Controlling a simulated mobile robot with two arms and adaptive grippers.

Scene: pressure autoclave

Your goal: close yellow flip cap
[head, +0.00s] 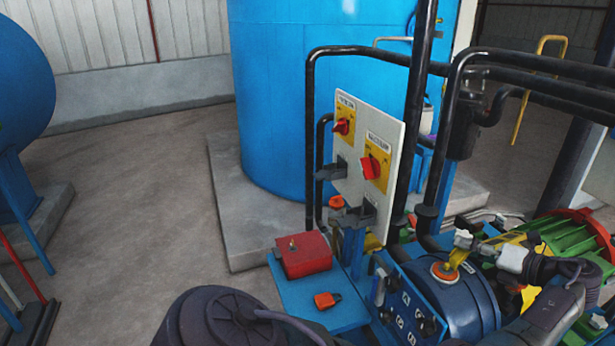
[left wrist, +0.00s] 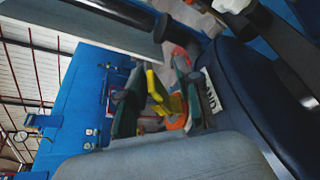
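The yellow flip cap (head: 456,258) stands tilted up from an orange ring (head: 441,272) on top of a blue rounded housing (head: 468,300). My left gripper (head: 474,246) reaches over from the right side in the head view, just behind and right of the cap. In the left wrist view the yellow cap (left wrist: 158,88) shows between two dark fingers, with the orange ring (left wrist: 177,123) below it. The fingers look apart; whether one touches the cap is unclear. My right gripper is in neither view.
A white panel with red switches (head: 370,165) stands left of the housing. A red box (head: 303,255) and an orange part (head: 327,300) rest on a blue plate. Black pipes (head: 443,130) run above. Green machinery (head: 565,238) lies right.

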